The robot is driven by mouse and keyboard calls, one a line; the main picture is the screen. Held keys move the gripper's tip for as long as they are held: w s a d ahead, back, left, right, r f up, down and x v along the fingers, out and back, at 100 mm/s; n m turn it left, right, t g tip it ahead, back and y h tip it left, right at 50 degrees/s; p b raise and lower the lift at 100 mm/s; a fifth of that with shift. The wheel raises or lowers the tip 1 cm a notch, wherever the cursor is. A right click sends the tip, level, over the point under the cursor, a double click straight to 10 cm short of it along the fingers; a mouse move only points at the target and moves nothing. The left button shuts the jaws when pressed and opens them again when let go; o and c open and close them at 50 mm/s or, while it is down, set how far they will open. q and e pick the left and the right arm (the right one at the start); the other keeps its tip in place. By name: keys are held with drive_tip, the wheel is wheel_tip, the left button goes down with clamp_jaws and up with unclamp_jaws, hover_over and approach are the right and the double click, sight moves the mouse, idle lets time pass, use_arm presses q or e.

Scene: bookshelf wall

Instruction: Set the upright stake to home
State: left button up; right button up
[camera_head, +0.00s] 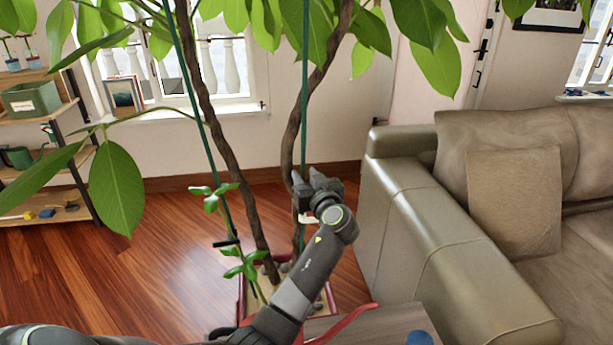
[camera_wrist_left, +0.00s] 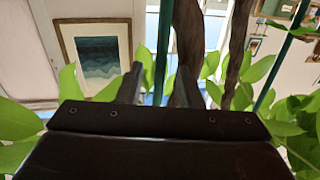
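The upright green stake (camera_head: 305,80) rises beside the right-hand brown trunk of the potted plant. My left gripper (camera_head: 308,180) is at the stake, low on its visible length. In the left wrist view the stake (camera_wrist_left: 163,50) passes between the two spread fingers (camera_wrist_left: 158,80), with gaps showing on both sides. Whether it touches a finger deeper in is hidden by the gripper body. A second green stake (camera_head: 192,85) leans beside the left trunk, with a black piece (camera_head: 226,242) low on it. My right gripper is not in view.
Brown trunks (camera_head: 222,145) and large leaves (camera_head: 117,188) crowd around the gripper. The red-rimmed planter (camera_head: 331,298) stands partly behind my arm. A leather sofa (camera_head: 420,215) stands close on the right, and a shelf (camera_head: 55,150) on the left. Wooden floor (camera_head: 150,260) is clear between.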

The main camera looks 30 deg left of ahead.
sight(303, 137)
use_arm(q)
drive_tip(key=shift+r, duration=0.15)
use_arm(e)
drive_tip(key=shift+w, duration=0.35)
use_arm(q)
drive_tip(key=shift+r, duration=0.25)
wheel_tip(303, 137, up, 8)
drive_tip(key=shift+r, duration=0.7)
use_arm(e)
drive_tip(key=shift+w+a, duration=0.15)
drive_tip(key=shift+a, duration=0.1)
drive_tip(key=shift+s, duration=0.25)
